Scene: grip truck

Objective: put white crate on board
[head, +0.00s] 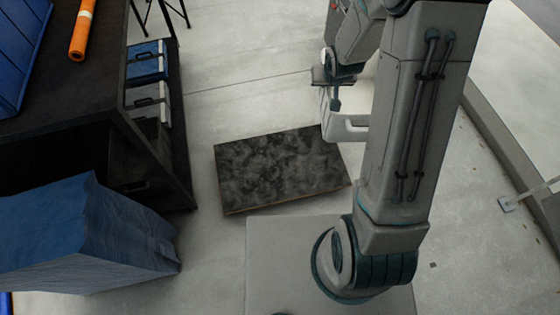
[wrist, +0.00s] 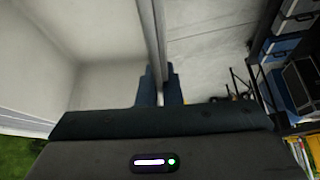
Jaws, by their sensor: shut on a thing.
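The white crate (head: 344,133) shows in the head view beside the right end of the board, mostly hidden behind my arm. My gripper (head: 335,95) is shut on the crate's wall at its upper left side. In the wrist view my gripper's fingers (wrist: 160,88) sit on both sides of the thin crate wall, and the crate's pale inside (wrist: 95,65) fills the left. The board (head: 278,170) is a dark mottled flat slab on the floor, with nothing on it. The crate's near corner appears close to or overlapping the board's right edge; I cannot tell its height.
A dark workbench (head: 70,95) with blue and grey cases (head: 148,62) beneath stands at the left. A blue covered block (head: 85,235) stands at the lower left. Grey floor (head: 230,105) is free around the board. A kerb edge (head: 500,150) runs along the right.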

